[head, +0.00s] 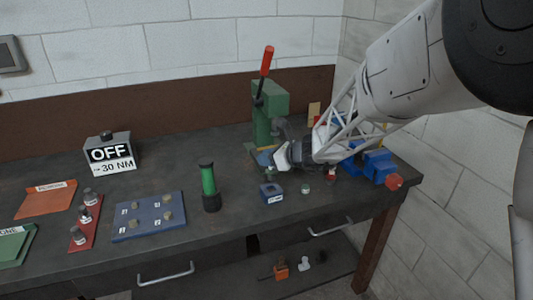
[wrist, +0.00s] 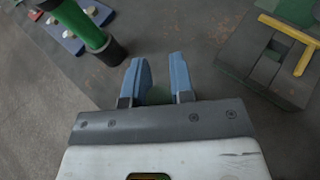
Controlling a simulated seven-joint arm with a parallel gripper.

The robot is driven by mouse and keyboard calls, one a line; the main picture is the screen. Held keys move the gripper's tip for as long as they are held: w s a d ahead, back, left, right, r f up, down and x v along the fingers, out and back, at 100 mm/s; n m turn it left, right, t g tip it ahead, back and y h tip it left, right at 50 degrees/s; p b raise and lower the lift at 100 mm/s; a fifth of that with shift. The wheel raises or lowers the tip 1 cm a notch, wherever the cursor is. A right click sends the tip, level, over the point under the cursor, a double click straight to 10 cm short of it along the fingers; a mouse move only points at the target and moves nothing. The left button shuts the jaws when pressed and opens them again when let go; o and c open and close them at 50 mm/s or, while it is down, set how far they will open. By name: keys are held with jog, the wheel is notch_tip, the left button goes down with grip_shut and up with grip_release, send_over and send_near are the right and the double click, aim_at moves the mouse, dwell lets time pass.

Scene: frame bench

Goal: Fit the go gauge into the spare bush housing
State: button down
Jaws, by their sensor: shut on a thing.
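My gripper (wrist: 158,75) is shut on a dark green piece (wrist: 157,97), seen between the blue fingers in the wrist view. It seems to be the go gauge, but most of it is hidden. In the head view my gripper (head: 265,160) is above the bench, in front of the green press.
A green cylinder with black ends (head: 209,185) stands upright left of the block. A blue plate with several pegs (head: 149,222) lies further left. The green press (head: 268,115) with a red-handled lever stands behind. A small pale green round part (head: 305,189) sits right of the block.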

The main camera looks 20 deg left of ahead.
aim_at(267, 170)
jog(key=shift+f, duration=1.4)
jog(key=shift+f, duration=1.05)
dwell(1.1)
jog(key=c, duration=0.9)
grip_release()
jog(key=v, duration=0.7)
jog(key=shift+d, duration=0.4)
jog(key=shift+r, duration=0.1)
jog(key=shift+d+r, duration=0.1)
